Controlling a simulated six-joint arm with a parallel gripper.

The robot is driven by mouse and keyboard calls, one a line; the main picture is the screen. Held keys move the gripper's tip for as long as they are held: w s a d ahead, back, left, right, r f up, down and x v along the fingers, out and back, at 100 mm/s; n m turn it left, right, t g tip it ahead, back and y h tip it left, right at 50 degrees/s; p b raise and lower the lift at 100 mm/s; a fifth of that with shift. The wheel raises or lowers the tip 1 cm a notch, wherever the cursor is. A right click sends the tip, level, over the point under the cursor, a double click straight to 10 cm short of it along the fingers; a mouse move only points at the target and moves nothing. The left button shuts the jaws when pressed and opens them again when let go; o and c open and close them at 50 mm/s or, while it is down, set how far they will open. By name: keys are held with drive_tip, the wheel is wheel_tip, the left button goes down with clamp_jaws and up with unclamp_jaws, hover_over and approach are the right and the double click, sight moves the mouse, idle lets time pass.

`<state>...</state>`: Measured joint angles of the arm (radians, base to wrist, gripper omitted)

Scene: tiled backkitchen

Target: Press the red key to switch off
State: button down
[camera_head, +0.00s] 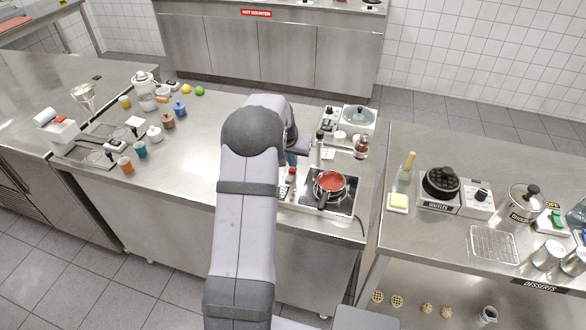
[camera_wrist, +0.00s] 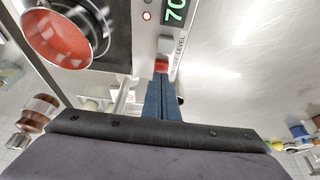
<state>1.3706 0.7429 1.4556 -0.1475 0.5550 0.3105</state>
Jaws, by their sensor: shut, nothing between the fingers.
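The red key (camera_wrist: 161,66) sits on the pale control panel of a cooktop, below a grey key (camera_wrist: 165,45) in the wrist view. My gripper (camera_wrist: 161,80) is shut and empty, its blue fingers together. Its tips are right by the red key's near edge and hide part of it; I cannot tell whether they touch. A green display (camera_wrist: 175,11) reads 70 and a small red light (camera_wrist: 147,15) shows beside it. In the head view my arm partly hides the panel left of the cooktop (camera_head: 343,203).
A pan of red sauce (camera_head: 331,181) stands on the cooktop; it also shows in the wrist view (camera_wrist: 58,38). Cups and jars (camera_head: 155,134) are far left. The counter between is clear.

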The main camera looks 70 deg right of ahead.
sight(292, 170)
drive_tip(key=shift+f+b, duration=0.35)
drive_tip(key=shift+f, duration=0.2)
drive_tip(key=shift+r, duration=0.1)
wheel_tip(292, 170, up, 7)
drive_tip(key=p, duration=0.4)
drive_tip(key=shift+p, duration=0.4)
idle(0.6)
drive_tip(key=w+a+r+n+t+y, duration=0.1)
drive_tip(key=w+a+n, duration=0.3)
drive_tip(key=w+a, duration=0.85)
drive_tip(key=w+a+r+n+y, duration=0.1)
drive_tip(key=w+a+n, duration=0.3)
drive_tip(key=w+a, duration=0.8)
drive_tip(key=s+a+n+y, duration=0.25)
drive_tip(key=a+n, duration=0.25)
drive_tip(key=a, duration=1.5)
drive_tip(key=s+a+f+n+g, duration=0.1)
drive_tip(key=s+a+n, duration=0.4)
drive_tip(key=s+a, duration=0.5)
drive_tip(key=shift+a+f, duration=0.15)
drive_tip(key=shift+a, duration=1.6)
